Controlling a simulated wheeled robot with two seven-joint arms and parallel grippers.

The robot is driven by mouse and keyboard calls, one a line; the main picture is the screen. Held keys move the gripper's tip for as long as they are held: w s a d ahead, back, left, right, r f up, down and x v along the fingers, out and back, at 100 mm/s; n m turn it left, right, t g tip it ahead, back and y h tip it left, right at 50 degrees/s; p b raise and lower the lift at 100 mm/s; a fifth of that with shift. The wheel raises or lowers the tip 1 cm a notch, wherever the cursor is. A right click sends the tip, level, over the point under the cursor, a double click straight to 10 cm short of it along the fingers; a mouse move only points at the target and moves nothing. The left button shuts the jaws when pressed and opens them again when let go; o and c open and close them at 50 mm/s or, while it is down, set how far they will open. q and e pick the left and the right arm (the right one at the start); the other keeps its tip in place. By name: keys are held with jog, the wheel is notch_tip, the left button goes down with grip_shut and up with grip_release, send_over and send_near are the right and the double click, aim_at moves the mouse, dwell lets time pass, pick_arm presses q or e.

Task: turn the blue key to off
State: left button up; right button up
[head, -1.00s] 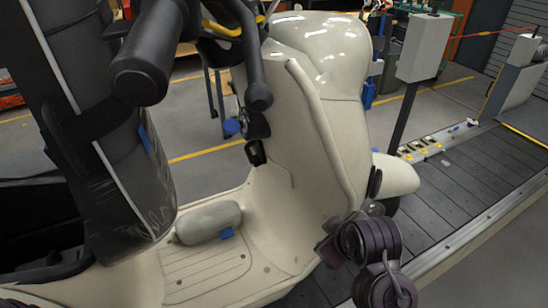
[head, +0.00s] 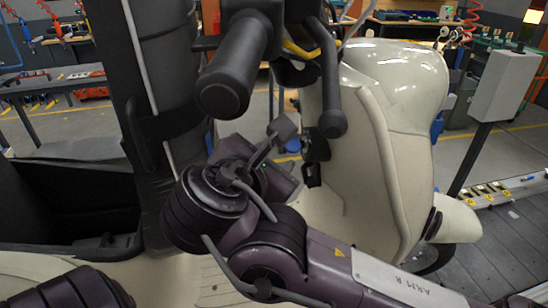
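A cream scooter (head: 385,190) stands in front of me with its handlebar and black grips (head: 232,75) close to the camera. A black lock-like part (head: 315,147) sits on the inner side of its front shield. My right gripper (head: 284,140) is in front of the shield, below the handlebar and just left of the black part, with a visible gap. Its wrist hides its far side, so its opening is unclear. My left gripper is out of view; only part of my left arm shows at bottom left.
A black padded seat or column part (head: 165,80) fills the left, beside a dark open box (head: 70,205). A grey control box on a post (head: 505,85) stands at right by the slat conveyor (head: 500,240). My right forearm covers much of the footboard.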

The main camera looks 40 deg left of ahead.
aim_at(291, 147)
jog(key=p+x, duration=0.2)
jog(key=x, duration=0.4)
jog(key=shift+w+a, duration=0.1)
jog(key=shift+w, duration=0.25)
jog(key=shift+w+a+f+p, duration=0.2)
jog(key=shift+w+f+p, duration=0.1)
jog(key=shift+w, duration=0.15)
